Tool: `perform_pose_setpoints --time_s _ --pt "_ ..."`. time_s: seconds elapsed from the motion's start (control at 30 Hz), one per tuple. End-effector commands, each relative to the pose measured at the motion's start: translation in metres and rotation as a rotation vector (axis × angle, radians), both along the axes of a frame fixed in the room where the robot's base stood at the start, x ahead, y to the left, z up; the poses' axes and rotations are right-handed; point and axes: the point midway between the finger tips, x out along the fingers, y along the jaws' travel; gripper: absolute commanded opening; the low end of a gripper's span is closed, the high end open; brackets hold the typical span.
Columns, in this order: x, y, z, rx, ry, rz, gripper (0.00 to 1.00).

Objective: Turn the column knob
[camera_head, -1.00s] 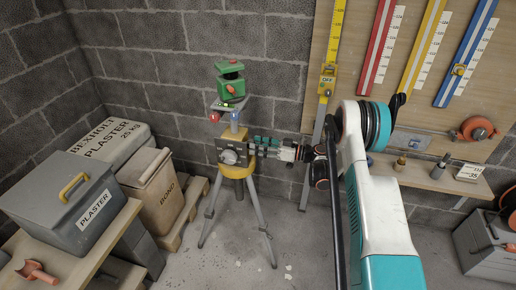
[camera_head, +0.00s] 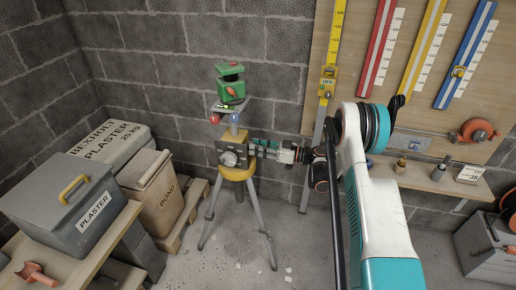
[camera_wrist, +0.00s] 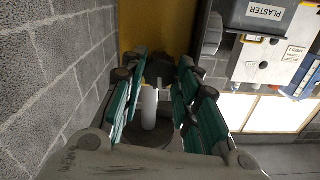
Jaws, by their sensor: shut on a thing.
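A yellow tripod (camera_head: 236,173) stands against the block wall in the head view. My gripper (camera_head: 255,148) reaches in from the right to the side of that head. In the wrist view its teal fingers (camera_wrist: 162,75) are shut on a dark column knob (camera_wrist: 162,70) in front of a yellow surface. The fingers partly hide the knob; the head view hides it almost wholly.
A green levelling device (camera_head: 230,90) sits on top of the tripod. A grey plaster box (camera_head: 60,212), a bin (camera_head: 153,187) and a sack (camera_head: 112,141) stand to the left. A wooden shelf (camera_head: 425,178) with small items is at the right. The floor around the tripod legs is mostly clear.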

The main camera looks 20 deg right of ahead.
Motion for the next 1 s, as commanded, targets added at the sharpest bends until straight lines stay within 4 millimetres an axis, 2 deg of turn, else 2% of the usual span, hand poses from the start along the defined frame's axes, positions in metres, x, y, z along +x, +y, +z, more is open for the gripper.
perform_pose_setpoints --time_s 0.27,1.0 --pt "0.0003 -0.0003 -0.0001 -0.101 -0.174 -0.001 0.05" --pt "0.0004 -0.0005 -0.0001 -0.452 -0.784 0.000 0.05"
